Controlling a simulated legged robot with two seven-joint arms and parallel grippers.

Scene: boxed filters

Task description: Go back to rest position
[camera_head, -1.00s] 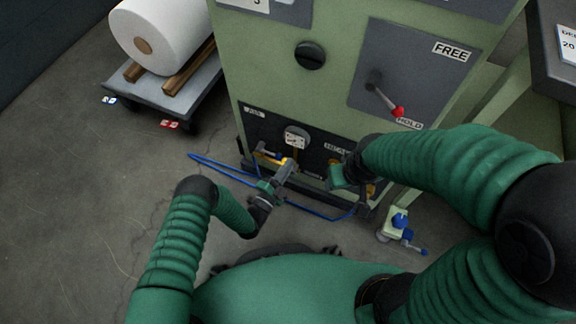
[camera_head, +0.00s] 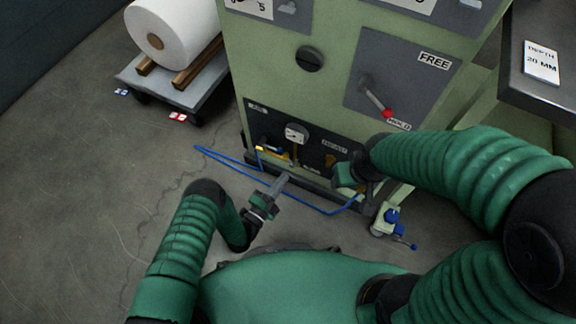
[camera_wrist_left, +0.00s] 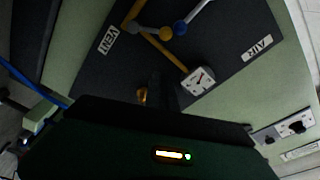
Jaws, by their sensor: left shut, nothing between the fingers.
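My left gripper (camera_head: 281,183) is in the middle of the head view, shut and empty. It points at the lower dark panel (camera_head: 262,124) of the green machine, apart from the valves in that view. In the left wrist view the gripper's dark fingers (camera_wrist_left: 160,92) stand before the panel with its gauge (camera_wrist_left: 198,80) and yellow pipe (camera_wrist_left: 150,38). My right gripper (camera_head: 343,176) is by the right part of the panel. Its fingers are too small and dark to tell their state.
A blue hose (camera_head: 232,171) lies on the floor before the machine. A white roll (camera_head: 176,28) rests on a cart (camera_head: 196,90) at upper left. A lever with a red knob (camera_head: 387,112) sits between FREE and HOLD. The floor at left is clear.

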